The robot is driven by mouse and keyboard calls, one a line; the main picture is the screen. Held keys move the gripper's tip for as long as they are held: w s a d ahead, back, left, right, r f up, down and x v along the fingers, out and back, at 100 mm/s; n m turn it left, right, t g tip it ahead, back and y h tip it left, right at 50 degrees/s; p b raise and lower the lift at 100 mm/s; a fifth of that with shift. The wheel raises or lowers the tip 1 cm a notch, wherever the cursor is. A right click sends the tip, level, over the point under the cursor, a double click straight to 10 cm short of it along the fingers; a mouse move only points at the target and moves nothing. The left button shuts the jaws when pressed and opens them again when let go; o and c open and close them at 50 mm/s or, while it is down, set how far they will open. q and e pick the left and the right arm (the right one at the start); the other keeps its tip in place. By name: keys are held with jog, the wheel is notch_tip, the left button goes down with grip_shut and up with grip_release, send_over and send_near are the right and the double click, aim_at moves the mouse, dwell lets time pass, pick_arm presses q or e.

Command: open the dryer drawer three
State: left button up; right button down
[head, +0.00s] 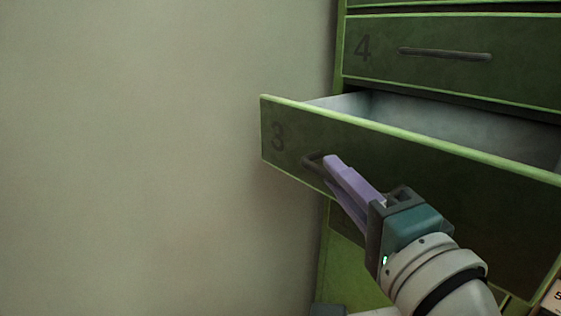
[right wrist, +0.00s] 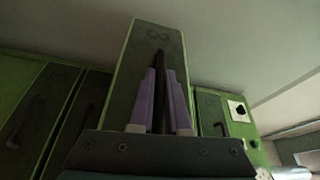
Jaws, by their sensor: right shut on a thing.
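The dryer drawer three (head: 410,165) is green with a dark "3" on its front. It stands pulled out of the cabinet, and its pale inside shows empty where visible. My right gripper (head: 332,162) is shut on the drawer's dark bar handle (head: 311,160). In the right wrist view the purple fingers (right wrist: 165,105) lie on both sides of the handle, with the "3" beyond them. The gripper hides most of the handle in the head view. My left gripper is not in view.
Drawer four (head: 380,62), with a dark handle (head: 445,54), is shut above. The green cabinet (head: 350,270) continues below. A plain wall (head: 130,150) fills the left, with free room in front of it. A small pale card (head: 554,297) shows at the lower right.

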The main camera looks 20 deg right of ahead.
jog(key=c, duration=0.9)
grip_release()
jog(key=s, duration=0.6)
jog(key=s+p, duration=0.1)
jog(key=s, duration=0.3)
jog(key=shift+f, duration=0.35)
